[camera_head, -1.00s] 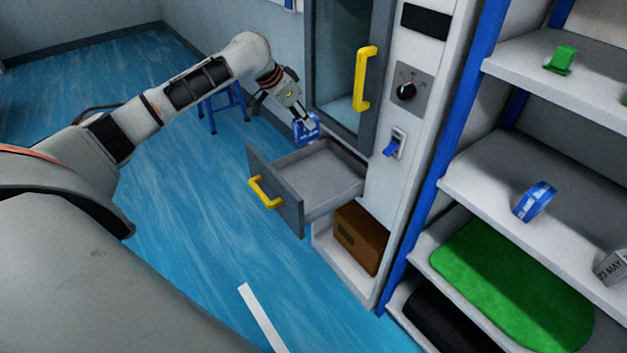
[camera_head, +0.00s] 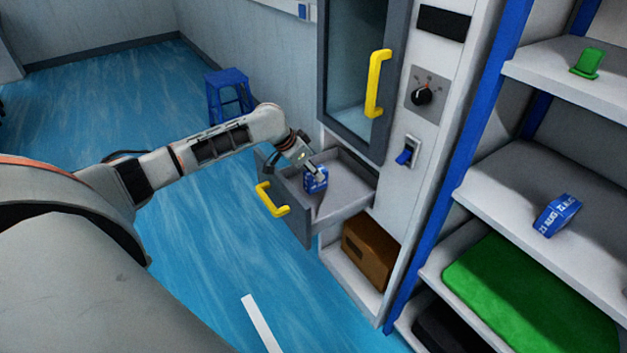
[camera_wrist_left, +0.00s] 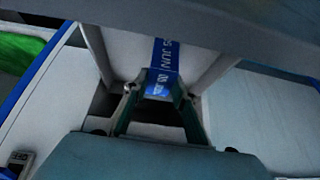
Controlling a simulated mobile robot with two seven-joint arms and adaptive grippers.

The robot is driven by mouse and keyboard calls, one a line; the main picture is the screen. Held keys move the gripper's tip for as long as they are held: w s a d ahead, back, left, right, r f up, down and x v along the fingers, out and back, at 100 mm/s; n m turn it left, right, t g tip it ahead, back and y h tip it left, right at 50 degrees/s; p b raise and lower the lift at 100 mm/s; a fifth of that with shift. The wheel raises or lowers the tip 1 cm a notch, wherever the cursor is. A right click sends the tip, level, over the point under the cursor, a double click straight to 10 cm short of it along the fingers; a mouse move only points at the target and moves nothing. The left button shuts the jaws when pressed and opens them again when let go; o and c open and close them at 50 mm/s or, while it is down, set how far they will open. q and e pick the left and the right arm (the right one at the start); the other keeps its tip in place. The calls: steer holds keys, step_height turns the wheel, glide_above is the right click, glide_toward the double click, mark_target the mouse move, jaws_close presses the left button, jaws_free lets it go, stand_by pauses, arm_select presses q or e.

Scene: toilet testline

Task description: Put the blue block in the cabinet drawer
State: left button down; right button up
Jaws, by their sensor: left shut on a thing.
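The blue block (camera_head: 315,180) has white markings and sits between the fingers of my left gripper (camera_head: 311,168). My left gripper is shut on it and holds it low, within the outline of the open cabinet drawer (camera_head: 350,192). Whether the block touches the drawer floor I cannot tell. The left wrist view shows the block (camera_wrist_left: 161,80) between the two fingertips of my left gripper (camera_wrist_left: 158,90). The drawer is grey with a yellow handle (camera_head: 272,199) on its front, and is pulled out. My right gripper is not in view.
The cabinet's glass door (camera_head: 350,75) above the drawer is shut. A brown box (camera_head: 370,250) stands in the compartment below. Shelves at the right hold a blue-and-white item (camera_head: 557,214), a green item (camera_head: 587,63) and a green mat (camera_head: 525,300). A blue stool (camera_head: 229,95) stands behind my arm.

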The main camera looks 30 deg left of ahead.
mark_target(313, 179)
arm_select(q)
step_height(313, 179, down, 3)
steer(key=shift+f+b, duration=0.15)
steer(key=shift+b, duration=0.15)
steer(key=c, duration=1.6)
jaws_free()
steer(key=shift+c, duration=0.2)
steer(key=p+v, duration=0.3)
steer(key=v, duration=0.9)
